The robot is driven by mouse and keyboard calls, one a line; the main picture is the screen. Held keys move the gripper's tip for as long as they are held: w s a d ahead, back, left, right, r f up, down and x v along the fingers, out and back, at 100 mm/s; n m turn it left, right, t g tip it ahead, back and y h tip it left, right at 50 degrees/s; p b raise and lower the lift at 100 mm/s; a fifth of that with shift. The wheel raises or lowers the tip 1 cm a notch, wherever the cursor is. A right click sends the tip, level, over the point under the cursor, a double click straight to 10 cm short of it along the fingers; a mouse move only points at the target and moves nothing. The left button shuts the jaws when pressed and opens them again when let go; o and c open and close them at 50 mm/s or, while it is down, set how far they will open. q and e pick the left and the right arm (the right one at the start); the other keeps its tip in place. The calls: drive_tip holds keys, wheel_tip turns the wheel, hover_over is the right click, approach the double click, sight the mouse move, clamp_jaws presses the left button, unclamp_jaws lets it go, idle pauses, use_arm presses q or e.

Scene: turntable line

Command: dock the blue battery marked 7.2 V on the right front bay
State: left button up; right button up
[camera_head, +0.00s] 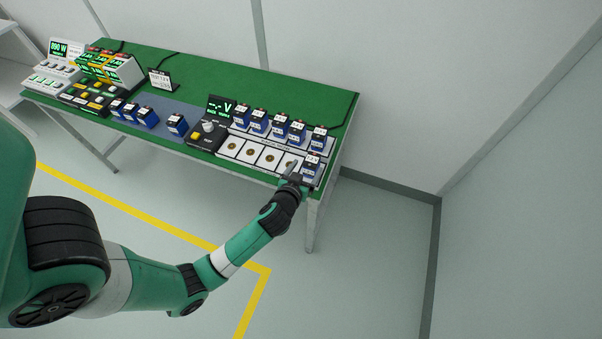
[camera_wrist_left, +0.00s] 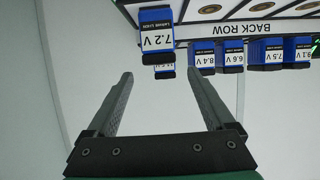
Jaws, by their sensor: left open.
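The blue battery marked 7.2 V (camera_wrist_left: 157,32) has a black end and a white label, and appears upside down in the left wrist view. In the head view, the battery (camera_head: 312,169) stands at the right end of the front row, at the right front bay. I cannot tell whether it is fully seated. My left gripper (camera_wrist_left: 158,76) is open, with nothing between its fingers; the battery shows beyond the fingertips. In the head view, the left gripper (camera_head: 293,177) is close beside the battery, at the table's front edge. My right gripper is not in view.
Several blue batteries (camera_head: 279,125) stand in the back row; the front row's other white bays (camera_head: 250,153) are empty. Left of the rack are a black rack meter (camera_head: 208,137), loose batteries (camera_head: 147,117) on a grey mat and a tester (camera_head: 55,65). Floor in front is clear.

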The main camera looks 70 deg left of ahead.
use_arm(q)
drive_tip(key=v, duration=0.5)
drive_tip(key=shift+s+d+r, duration=0.1)
drive_tip(key=shift+s+r, duration=0.05)
